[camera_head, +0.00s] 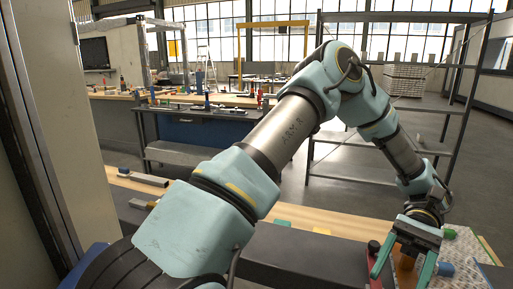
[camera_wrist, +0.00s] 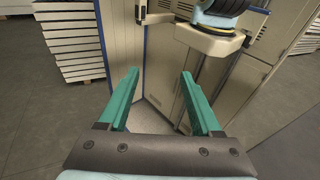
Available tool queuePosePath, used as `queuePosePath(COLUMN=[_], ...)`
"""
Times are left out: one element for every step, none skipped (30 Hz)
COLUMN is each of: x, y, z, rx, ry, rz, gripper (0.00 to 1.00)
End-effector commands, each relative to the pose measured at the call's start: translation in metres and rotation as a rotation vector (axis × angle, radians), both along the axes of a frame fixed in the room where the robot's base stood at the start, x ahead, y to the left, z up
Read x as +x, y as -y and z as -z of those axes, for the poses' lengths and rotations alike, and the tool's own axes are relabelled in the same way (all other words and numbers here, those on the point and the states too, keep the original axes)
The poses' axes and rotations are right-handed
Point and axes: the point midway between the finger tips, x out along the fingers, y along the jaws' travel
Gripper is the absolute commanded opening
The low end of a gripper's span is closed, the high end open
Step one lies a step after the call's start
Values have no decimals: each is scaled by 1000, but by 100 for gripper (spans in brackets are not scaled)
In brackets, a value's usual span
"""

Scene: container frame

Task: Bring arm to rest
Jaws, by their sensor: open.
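My arm (camera_head: 290,130) rises from the lower left, bends at a high elbow and comes down at the right. My gripper (camera_head: 403,268) hangs at the lower right with its green fingers pointing down over the bench area. In the wrist view my gripper (camera_wrist: 159,82) has its two green fingers wide apart with nothing between them. An orange object (camera_head: 405,265) shows between the fingers in the head view, but it seems to lie beyond them.
A wooden bench (camera_head: 320,220) runs below my arm, with small green and yellow blocks on it. A dark metal rack (camera_head: 470,110) stands behind at the right. A beige cabinet (camera_wrist: 160,60) and stacked white slabs (camera_wrist: 75,45) show in the wrist view.

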Motion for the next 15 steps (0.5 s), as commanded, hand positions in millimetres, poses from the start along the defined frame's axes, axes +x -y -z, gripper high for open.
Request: queuePosePath(x=[5,7,11,14,18,23,27,32,39,46,52,63,72,81,94], y=[-5,-8,-12,-16,-19,-25,-29,-34,-41,-47,-55,-66,-76,-86,-101], z=[1,2,5,7,9,11,13,16,19,21,23,27,29,31,34], rx=[-19,-32,-50,-65,-82,-104,-123,-140,-169,-193,-218,-254,-285,-315,-356], ry=[28,44,71,91,112,143,169,195,236,270,309,367,415,466,536], rz=[-24,-37,-60,-77,-94,-118,-138,-158,-186,-210,-235,-270,-298,-323,-356], gripper=[66,66,66,66,66,66,66,66,66,66,66,66,66,66,66])
